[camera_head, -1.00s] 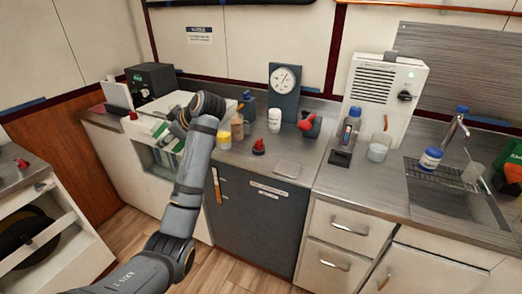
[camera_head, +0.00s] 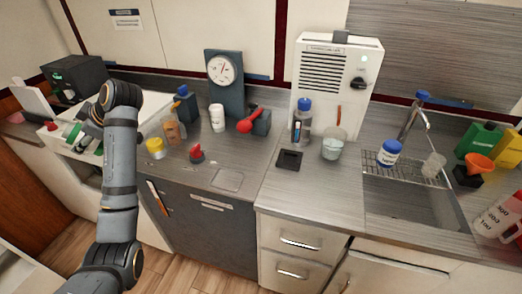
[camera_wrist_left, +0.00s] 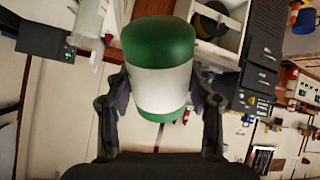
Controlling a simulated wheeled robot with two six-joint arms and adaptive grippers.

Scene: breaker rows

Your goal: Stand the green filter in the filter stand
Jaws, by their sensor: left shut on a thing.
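The green filter (camera_wrist_left: 160,80), a cylinder with green ends and a white middle band, is between the fingers of my left gripper (camera_wrist_left: 160,105) in the left wrist view. The gripper is shut on it, one finger on each side of the white band. In the head view my left gripper (camera_head: 84,130) is at the far left over the white unit, with a green end of the filter (camera_head: 73,133) showing beside it. I cannot tell for sure which thing is the filter stand; a low dark square holder (camera_head: 289,160) sits on the counter. My right gripper is not in view.
A yellow-lidded jar (camera_head: 155,148), a red-topped item (camera_head: 197,154), a white bottle (camera_head: 217,118) and a gauge stand (camera_head: 224,80) occupy the left counter. A blue-capped bottle (camera_head: 302,122) and a beaker (camera_head: 333,146) stand near the white machine (camera_head: 322,85). The sink (camera_head: 410,198) is right.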

